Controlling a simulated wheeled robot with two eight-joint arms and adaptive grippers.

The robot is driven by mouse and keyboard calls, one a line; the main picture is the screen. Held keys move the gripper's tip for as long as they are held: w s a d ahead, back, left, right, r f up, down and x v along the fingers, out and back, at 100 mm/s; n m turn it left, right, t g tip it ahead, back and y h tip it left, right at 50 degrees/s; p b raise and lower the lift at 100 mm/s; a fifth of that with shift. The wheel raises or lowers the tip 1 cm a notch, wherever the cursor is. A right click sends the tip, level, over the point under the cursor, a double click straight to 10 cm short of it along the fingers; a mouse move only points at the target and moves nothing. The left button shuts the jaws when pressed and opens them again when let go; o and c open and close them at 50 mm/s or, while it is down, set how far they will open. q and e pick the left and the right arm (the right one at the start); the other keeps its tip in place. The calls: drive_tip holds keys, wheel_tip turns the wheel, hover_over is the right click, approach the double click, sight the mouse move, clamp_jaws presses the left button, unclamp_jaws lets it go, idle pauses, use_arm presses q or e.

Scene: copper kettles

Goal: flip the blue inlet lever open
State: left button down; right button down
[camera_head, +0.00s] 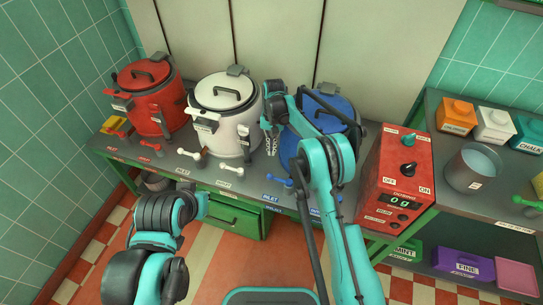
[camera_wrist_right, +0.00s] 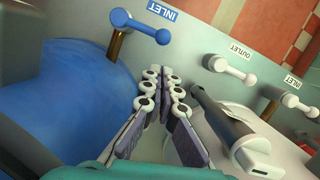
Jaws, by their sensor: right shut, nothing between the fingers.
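The blue inlet lever (camera_head: 280,181) sits low in front of the blue kettle (camera_head: 337,106), by a blue INLET label. In the right wrist view the blue lever (camera_wrist_right: 141,27) is a bar with ball ends on a brass post, beside the blue kettle wall (camera_wrist_right: 75,100). My right gripper (camera_head: 271,149) hangs between the white and blue kettles. In the wrist view its fingers (camera_wrist_right: 165,82) are shut, empty and apart from the lever, which is beyond their tips. My left arm shows at lower left in the head view; its fingers cannot be made out.
The white kettle (camera_head: 222,110) and its levers (camera_head: 232,169) stand close left of my right gripper; the red kettle (camera_head: 149,95) is farther left. A red control box (camera_head: 398,170) and a metal pot (camera_head: 473,168) are on the right.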

sight(280, 180)
drive_tip(key=b+x, duration=0.3)
drive_tip(key=x, duration=0.5)
drive_tip(key=shift+f, duration=0.35)
drive_tip(key=shift+s, duration=0.15)
